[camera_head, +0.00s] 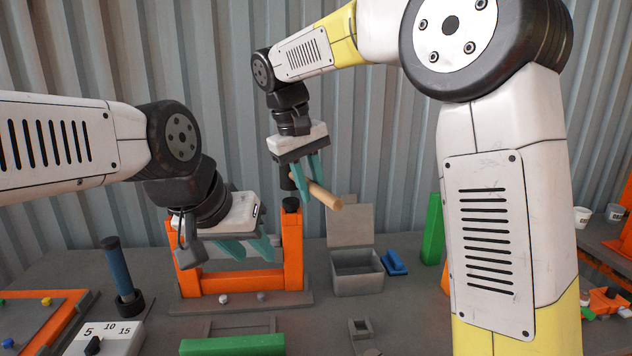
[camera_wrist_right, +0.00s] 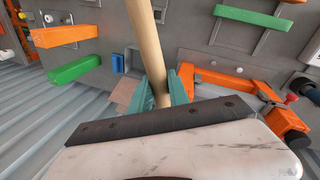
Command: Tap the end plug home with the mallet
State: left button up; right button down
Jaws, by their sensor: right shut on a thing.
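My right gripper (camera_head: 306,188) is shut on the wooden handle of the mallet (camera_head: 326,197), above the orange stand. The handle slants down to the right, and a dark head shows to the left behind the fingers. In the right wrist view the pale handle (camera_wrist_right: 147,45) runs up between the teal fingers (camera_wrist_right: 166,85); the head is hidden. A black plug (camera_head: 291,203) sits on top of the right orange post (camera_head: 293,245), below and apart from the mallet.
A grey box with a raised lid (camera_head: 357,279) stands right of the stand, beside a blue block (camera_head: 394,262). A dark blue upright cylinder (camera_head: 119,270) and a numbered block (camera_head: 105,335) are at left. A green bar (camera_head: 235,345) lies in front. My right arm covers much of the right.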

jog(key=shift+f, duration=1.95)
jog(key=shift+r, duration=2.05)
jog(key=shift+f, duration=0.25)
jog(key=shift+f, duration=1.85)
jog(key=shift+r, duration=1.9)
jog(key=shift+f, duration=0.2)
